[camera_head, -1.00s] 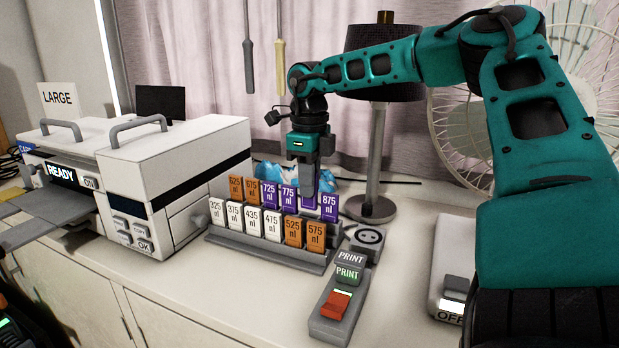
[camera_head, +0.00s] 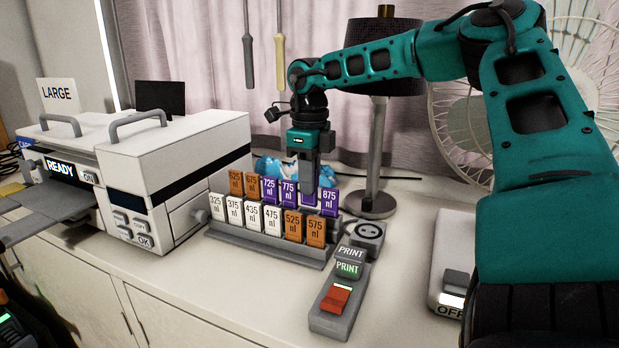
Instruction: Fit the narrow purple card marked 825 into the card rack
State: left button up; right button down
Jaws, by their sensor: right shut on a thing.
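The card rack (camera_head: 262,243) is a grey two-tier stand on the counter, holding white, orange and purple cards. My right gripper (camera_head: 308,190) points down over the back row and is shut on a narrow purple card (camera_head: 309,199), between the purple 775 card (camera_head: 289,192) and the purple 875 card (camera_head: 329,201). The gripper hides most of the held card, so its number cannot be read. I cannot tell whether its lower edge is seated in the slot. Only a small dark part of my left arm (camera_head: 12,325) shows at the lower left; its gripper is out of view.
A white printer (camera_head: 180,165) reading READY stands to the left of the rack. A PRINT button box (camera_head: 338,300) and a round socket (camera_head: 367,236) are at its right. A lamp (camera_head: 374,150) and a blue crumpled thing (camera_head: 270,168) are behind. The front counter is clear.

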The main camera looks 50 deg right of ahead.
aim_at(310, 205)
pick_arm(q)
jog(key=shift+w+f+b, duration=0.15)
jog(key=shift+f+b, duration=0.25)
jog(key=shift+b, duration=0.15)
pick_arm(e)
jog(key=shift+f, duration=0.75)
pick_arm(q)
jog(key=shift+f+b, duration=0.75)
jog(key=shift+f, duration=0.05)
pick_arm(e)
jog(key=shift+f, duration=1.05)
jog(key=c, duration=1.1)
grip_release()
jog(key=shift+o, duration=0.2)
pick_arm(q)
jog(key=shift+s+f, duration=0.1)
jog(key=shift+s, duration=0.1)
pick_arm(e)
notch_tip(310, 205, up, 5)
jog(key=shift+r, duration=0.15)
notch_tip(310, 205, up, 8)
jog(key=shift+f+p, duration=0.2)
jog(key=shift+p, duration=0.5)
pick_arm(q)
jog(key=shift+w+a+r, duration=0.1)
jog(key=shift+w+r, duration=0.05)
jog(key=shift+r, duration=0.65)
